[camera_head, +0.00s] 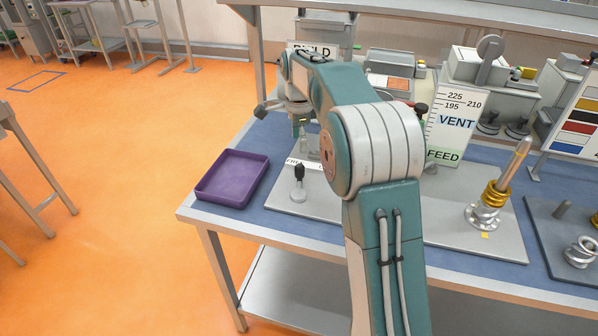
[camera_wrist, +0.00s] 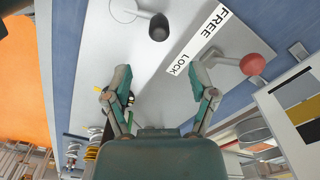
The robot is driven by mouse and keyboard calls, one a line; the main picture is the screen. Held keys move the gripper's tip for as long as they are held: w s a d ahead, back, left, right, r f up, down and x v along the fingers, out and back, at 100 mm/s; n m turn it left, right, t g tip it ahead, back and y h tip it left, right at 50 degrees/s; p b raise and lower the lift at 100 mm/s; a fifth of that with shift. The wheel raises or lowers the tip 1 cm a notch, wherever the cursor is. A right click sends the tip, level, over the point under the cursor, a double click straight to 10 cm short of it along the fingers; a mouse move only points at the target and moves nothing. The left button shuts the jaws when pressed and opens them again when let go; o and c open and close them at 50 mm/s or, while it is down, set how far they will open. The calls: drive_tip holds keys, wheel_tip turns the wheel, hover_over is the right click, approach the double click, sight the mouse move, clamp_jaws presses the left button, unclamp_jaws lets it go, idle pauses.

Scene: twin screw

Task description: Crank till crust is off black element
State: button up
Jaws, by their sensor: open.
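My gripper (camera_wrist: 165,68) is open and empty, its two fingers spread over the grey plate. In the head view its end (camera_head: 302,120) shows beyond my arm, partly hidden. A lever with a black knob (camera_wrist: 158,27) is ahead of the fingers, apart from them; in the head view a black knob (camera_head: 299,171) stands on a small round base. A red knob (camera_wrist: 252,63) on a metal arm is right of the right finger. A label with FREE and LOCK (camera_wrist: 200,38) lies between the knobs. I cannot make out crust or which part is the black element.
A purple tray (camera_head: 233,178) sits at the bench's left end. A metal fitting with a gold coil and slanted rod (camera_head: 490,205) stands at right. The VENT and FEED panel (camera_head: 455,120) is behind. My arm hides the bench middle.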

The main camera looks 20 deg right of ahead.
sight(299, 165)
drive_tip(key=shift+m, duration=0.8)
drive_tip(key=shift+f, duration=0.15)
wheel_tip(299, 165, down, 10)
drive_tip(key=shift+f, duration=0.25)
clamp_jaws()
